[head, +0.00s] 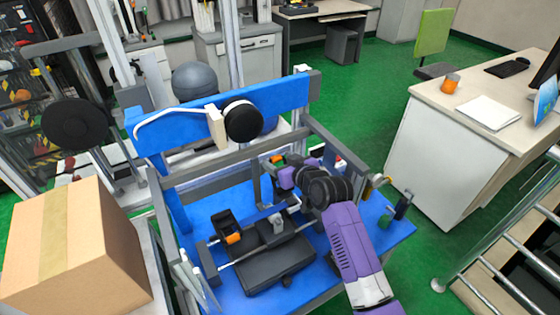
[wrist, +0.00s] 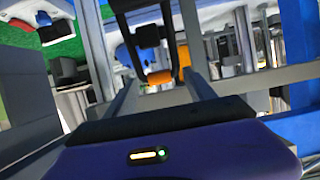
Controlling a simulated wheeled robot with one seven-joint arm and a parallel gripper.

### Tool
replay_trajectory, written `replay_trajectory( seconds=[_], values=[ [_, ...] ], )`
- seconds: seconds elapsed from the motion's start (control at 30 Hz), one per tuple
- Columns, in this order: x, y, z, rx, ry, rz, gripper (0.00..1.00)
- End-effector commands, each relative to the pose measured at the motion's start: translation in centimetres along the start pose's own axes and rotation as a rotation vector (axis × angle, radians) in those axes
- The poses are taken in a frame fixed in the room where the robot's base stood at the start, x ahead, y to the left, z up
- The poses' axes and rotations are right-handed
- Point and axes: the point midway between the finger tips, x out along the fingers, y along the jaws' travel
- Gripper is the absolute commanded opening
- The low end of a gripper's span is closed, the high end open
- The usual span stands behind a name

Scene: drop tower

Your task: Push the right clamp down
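A black clamp with an orange part (head: 229,228) stands on the left side of the blue table, its black handle raised. A smaller orange, green and black piece (head: 278,160) shows beside my gripper; it may be part of the right clamp, which is mostly hidden by my arm. My gripper (head: 284,178) is over the right side of the rig, pointing left. In the wrist view a black loop-shaped clamp handle with an orange roller (wrist: 160,77) is straight ahead.
The blue table (head: 395,235) carries a dark grey base block (head: 270,265) and metal rails. A blue crossbeam (head: 290,92) and grey frame posts stand behind my gripper. A cardboard box (head: 70,245) is at left, a white desk (head: 440,160) at right.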

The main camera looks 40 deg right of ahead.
Motion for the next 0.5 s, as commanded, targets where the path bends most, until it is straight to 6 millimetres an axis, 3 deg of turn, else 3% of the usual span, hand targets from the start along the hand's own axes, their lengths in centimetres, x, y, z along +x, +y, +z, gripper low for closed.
replay_trajectory(
  seconds=[0.03, 0.3, 0.5],
  values=[
    [-0.01, -0.01, 0.01, 0.000, 0.000, 0.000, 0.51],
    [-0.02, -0.03, 0.02, 0.000, 0.000, -0.001, 0.00],
    [-0.02, -0.06, 0.10, 0.000, 0.002, -0.001, 0.00]
  ],
)
